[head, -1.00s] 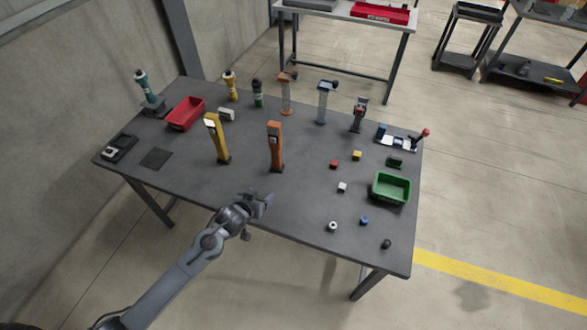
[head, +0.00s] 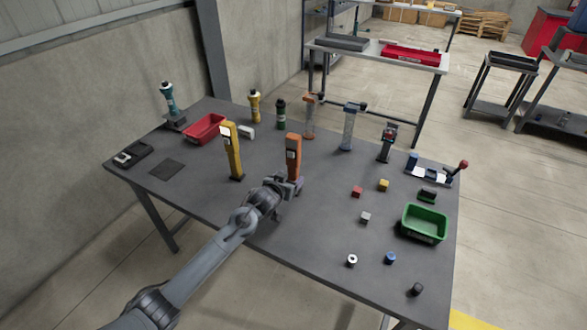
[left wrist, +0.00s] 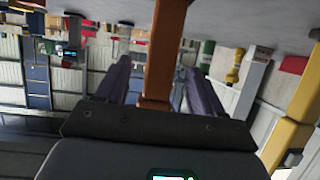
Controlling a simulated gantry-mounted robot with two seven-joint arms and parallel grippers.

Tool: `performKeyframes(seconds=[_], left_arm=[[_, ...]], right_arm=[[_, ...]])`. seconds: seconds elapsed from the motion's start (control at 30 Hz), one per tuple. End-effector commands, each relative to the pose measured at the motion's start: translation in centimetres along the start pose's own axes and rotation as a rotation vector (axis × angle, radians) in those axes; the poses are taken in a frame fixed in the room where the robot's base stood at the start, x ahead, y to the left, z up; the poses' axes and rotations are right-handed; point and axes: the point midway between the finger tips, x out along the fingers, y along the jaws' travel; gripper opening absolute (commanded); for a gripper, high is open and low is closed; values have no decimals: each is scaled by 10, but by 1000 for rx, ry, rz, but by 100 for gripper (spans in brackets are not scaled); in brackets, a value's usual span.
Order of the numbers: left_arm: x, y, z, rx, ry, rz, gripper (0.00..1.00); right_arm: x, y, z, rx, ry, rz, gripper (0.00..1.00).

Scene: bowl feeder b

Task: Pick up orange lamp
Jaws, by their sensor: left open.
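The orange lamp (head: 293,152) stands upright on the dark table, with a small pale display near its top. In the left wrist view the orange lamp (left wrist: 165,45) runs down the middle between the two fingers. My left gripper (head: 288,186) is open at the lamp's lower part, its fingers (left wrist: 157,85) on either side of the lamp with gaps visible. The gripper partly hides the lamp's base in the head view. My right gripper is not in view.
A similar yellow lamp (head: 232,155) stands just left of the orange one. Behind are a clear orange-capped column (head: 309,118) and a dark green bottle (head: 281,114). A green bin (head: 424,223) and several small blocks lie to the right. A red bin (head: 205,128) is at the left.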

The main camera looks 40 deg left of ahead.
Motion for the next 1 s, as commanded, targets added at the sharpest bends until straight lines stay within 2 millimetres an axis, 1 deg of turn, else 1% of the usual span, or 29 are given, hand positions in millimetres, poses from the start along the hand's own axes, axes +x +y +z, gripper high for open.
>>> performKeyframes(seconds=[0.03,0.27,0.5,0.63,0.77,1.0], left_arm=[[4,0,0,0,0,0,68],[15,0,2,0,0,0,68],[43,-2,5,-1,0,-1,68],[55,-2,4,-1,0,-1,68],[60,-1,4,0,0,0,68],[61,-1,4,0,0,1,68]], right_arm=[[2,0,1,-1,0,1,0],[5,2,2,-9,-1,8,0],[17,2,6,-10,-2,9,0],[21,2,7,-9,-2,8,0],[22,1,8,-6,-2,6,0],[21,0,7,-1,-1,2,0]])
